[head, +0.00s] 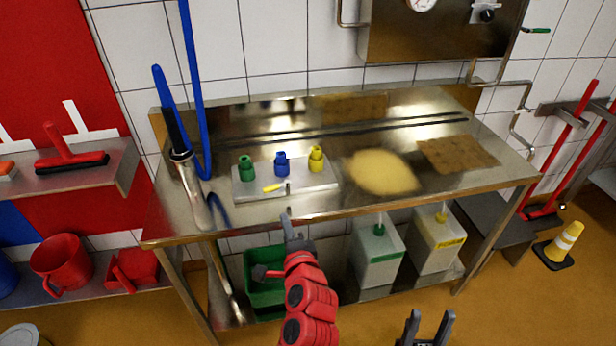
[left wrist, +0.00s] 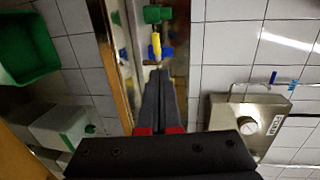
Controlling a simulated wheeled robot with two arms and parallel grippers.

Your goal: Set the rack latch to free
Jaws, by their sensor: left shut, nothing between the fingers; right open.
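The rack (head: 312,186) is a pale metal block on the steel table, holding a green (head: 246,168), a blue (head: 281,163) and a yellow fitting (head: 316,158). A short yellow lever (head: 273,188), seemingly the latch, lies at its front and points left, beside a small dark upright pin. My left gripper (head: 287,213) is shut and empty just in front of the rack's front edge. In the left wrist view the yellow lever (left wrist: 155,45) is just beyond the closed fingertips (left wrist: 158,74); I cannot tell whether they touch. My right gripper (head: 427,325) is open and empty at the bottom edge, away from the table.
The steel table (head: 350,207) carries a yellow round patch (head: 381,172) and a brown mat (head: 457,153) at right. A blue hose (head: 192,90) and spray wand (head: 176,130) stand at left. Under it are a green bin (head: 262,290) and two white canisters (head: 377,262).

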